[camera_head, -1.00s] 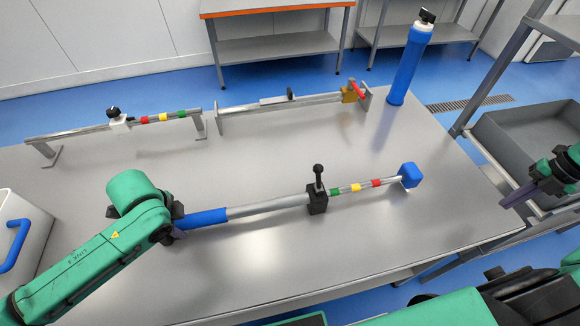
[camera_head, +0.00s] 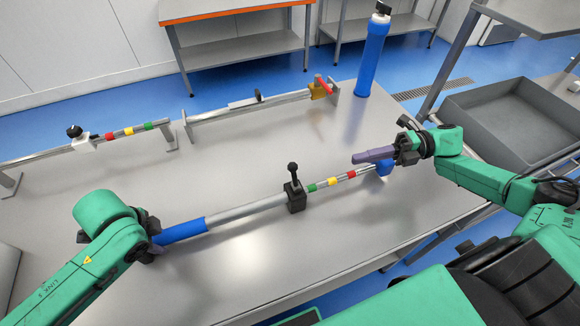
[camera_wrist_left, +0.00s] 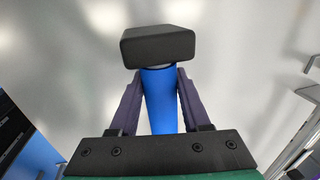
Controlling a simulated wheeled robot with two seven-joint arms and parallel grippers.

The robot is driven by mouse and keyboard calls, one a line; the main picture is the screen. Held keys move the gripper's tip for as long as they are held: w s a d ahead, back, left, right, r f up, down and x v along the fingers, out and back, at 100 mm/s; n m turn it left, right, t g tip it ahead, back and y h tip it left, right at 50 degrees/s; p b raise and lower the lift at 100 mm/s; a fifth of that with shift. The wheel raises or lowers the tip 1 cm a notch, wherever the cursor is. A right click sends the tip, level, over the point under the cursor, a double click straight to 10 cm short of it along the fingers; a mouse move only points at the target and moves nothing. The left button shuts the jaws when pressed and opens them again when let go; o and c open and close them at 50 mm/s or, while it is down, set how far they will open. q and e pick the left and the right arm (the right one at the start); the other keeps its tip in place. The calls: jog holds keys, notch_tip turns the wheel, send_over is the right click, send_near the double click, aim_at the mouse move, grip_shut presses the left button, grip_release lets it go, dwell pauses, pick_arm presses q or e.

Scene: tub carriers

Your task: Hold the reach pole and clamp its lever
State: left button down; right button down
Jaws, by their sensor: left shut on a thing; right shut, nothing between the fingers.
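The reach pole (camera_head: 246,208) lies slanting across the steel table, with a blue grip at its left end and green, yellow and red bands towards its right end. Its black clamp block carries an upright lever with a round knob (camera_head: 293,168). My right gripper (camera_head: 356,158) is shut and empty, above the pole's right end. It partly hides the blue tip (camera_head: 384,167), and lies right of the lever, apart from it.
Two other poles on metal stands lie farther back, one with a black knob (camera_head: 74,131), one with a red lever (camera_head: 323,84). A blue cylinder (camera_head: 370,52) stands at the back corner. A grey tub (camera_head: 500,115) is at right. The front tabletop is clear.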

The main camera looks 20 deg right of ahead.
aim_at(295, 176)
jog(key=x, duration=1.3)
jog(key=shift+r, duration=0.1)
